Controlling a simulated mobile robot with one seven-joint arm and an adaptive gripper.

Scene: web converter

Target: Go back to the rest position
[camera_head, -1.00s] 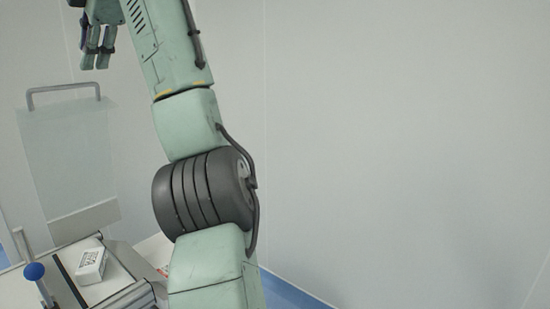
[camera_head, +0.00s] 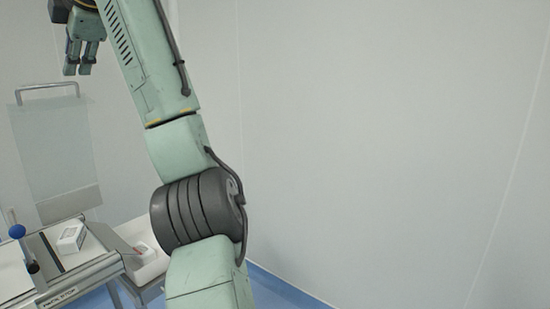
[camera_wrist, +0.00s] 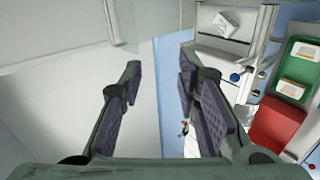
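My gripper (camera_head: 79,70) hangs high at the upper left of the head view, fingers pointing down, in front of the wall. My green arm crosses the head view from top left to bottom centre.
A machine with a clear guard (camera_head: 48,150), a blue knob (camera_head: 17,231) and a white box (camera_head: 72,238) on top stands at the left. The wrist view shows green (camera_wrist: 296,52) and red (camera_wrist: 276,122) trays. The right side holds only bare wall.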

